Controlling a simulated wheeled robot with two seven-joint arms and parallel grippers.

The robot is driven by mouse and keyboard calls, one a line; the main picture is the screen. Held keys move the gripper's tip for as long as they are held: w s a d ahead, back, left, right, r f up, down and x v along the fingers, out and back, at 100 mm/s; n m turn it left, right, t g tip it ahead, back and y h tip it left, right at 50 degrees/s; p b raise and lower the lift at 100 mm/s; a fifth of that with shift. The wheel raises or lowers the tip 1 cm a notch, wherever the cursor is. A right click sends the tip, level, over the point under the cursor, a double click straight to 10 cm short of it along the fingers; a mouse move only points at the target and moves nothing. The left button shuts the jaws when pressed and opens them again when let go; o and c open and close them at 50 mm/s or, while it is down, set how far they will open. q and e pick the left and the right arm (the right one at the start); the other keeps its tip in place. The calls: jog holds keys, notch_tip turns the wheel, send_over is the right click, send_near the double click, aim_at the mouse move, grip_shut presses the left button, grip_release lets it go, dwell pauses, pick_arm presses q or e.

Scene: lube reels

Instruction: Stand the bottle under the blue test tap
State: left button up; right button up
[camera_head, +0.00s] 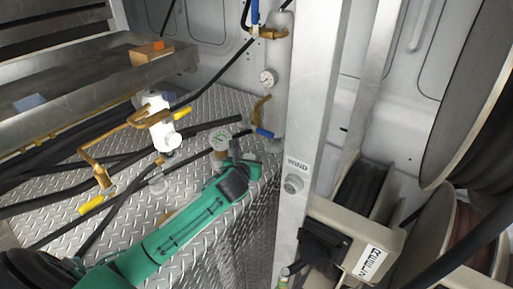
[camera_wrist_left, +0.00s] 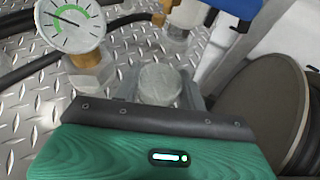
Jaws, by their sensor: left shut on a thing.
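My left arm is green and reaches in from the lower left in the head view. Its gripper (camera_head: 254,166) is low over the metal deck, beside the tank post. In the left wrist view the gripper (camera_wrist_left: 160,92) is shut on the bottle (camera_wrist_left: 160,84), whose round grey top shows between the jaws. In the head view the bottle is mostly hidden by the gripper. The blue test tap (camera_head: 263,132) is on the post just above the gripper. A blue part of it shows at the top right of the wrist view (camera_wrist_left: 238,7). My right gripper is not seen.
A gauge (camera_head: 220,141) stands close left of the gripper, also in the wrist view (camera_wrist_left: 70,22). Black hoses and brass valves with yellow handles (camera_head: 91,205) cover the left deck (camera_head: 200,190). A metal upright (camera_head: 308,110) and hose reels (camera_head: 465,90) stand right.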

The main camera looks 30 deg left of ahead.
pick_arm(q)
jog(key=x, duration=0.4)
jog(key=p+x, duration=0.1)
jog(key=x, duration=0.3)
jog(key=p+x, duration=0.1)
jog(key=x, duration=0.2)
jog(key=shift+w+a+r, duration=0.1)
jog(key=shift+w+r, duration=0.15)
jog(key=shift+w, duration=0.25)
jog(key=shift+f, duration=0.2)
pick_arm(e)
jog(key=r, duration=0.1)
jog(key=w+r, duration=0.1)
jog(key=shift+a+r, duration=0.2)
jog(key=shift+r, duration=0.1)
pick_arm(q)
jog(key=shift+f, duration=0.15)
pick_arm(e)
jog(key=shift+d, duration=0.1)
pick_arm(q)
jog(key=o, duration=1)
